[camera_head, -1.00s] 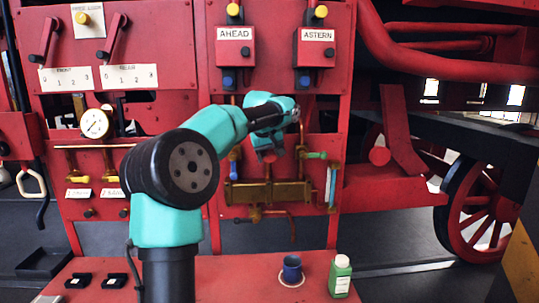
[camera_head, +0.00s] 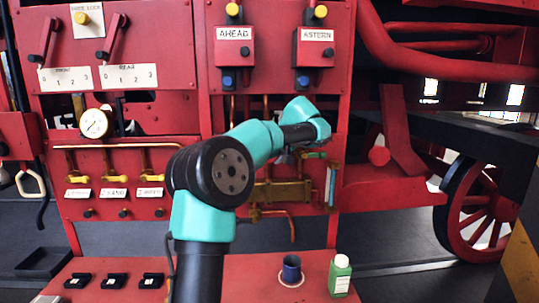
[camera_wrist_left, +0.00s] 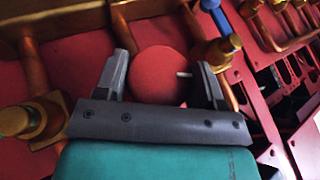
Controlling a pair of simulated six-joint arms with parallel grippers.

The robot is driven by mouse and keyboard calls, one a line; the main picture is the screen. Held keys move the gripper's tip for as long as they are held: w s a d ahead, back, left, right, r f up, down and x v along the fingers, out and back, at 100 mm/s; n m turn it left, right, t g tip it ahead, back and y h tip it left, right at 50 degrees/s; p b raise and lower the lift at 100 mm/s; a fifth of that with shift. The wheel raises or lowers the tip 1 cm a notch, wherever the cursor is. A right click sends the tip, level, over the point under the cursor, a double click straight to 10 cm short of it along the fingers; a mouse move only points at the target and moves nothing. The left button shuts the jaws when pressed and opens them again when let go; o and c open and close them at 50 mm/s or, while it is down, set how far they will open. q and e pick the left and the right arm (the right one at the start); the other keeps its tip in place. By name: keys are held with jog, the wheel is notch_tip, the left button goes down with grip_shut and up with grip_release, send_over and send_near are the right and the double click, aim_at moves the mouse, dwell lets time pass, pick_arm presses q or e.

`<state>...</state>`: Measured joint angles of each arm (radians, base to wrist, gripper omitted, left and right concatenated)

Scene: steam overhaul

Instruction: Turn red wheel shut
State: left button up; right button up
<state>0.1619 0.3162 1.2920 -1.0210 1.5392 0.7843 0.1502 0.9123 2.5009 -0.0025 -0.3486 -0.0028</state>
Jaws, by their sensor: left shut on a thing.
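The red wheel (camera_wrist_left: 158,75) shows in the left wrist view as a round red disc with a small pale mark near its right edge. My left gripper (camera_wrist_left: 164,62) has one finger on each side of it and is shut on it. In the head view my teal forearm and wrist hide the wheel and the fingers, in front of the brass pipework (camera_head: 275,191). My right gripper is not in view.
A dark blue cup (camera_head: 291,267) and green bottle (camera_head: 339,275) stand on the red bench (camera_head: 232,283).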

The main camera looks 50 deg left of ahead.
pick_arm(q)
jog(key=m+g+y, duration=0.1)
jog(key=g+y, duration=0.3)
jog(key=y, duration=0.1)
jog(key=shift+f+m+g, duration=0.1)
jog(key=shift+m+g, duration=0.2)
jog(key=shift+m, duration=0.1)
jog(key=m+g+y, duration=0.1)
jog(key=g+y, duration=0.1)
jog(key=shift+y, duration=0.4)
jog(key=shift+m+g+y, duration=0.4)
jog(key=shift+m+y, duration=0.3)
jog(key=shift+y, duration=0.5)
jog(key=o, duration=0.9)
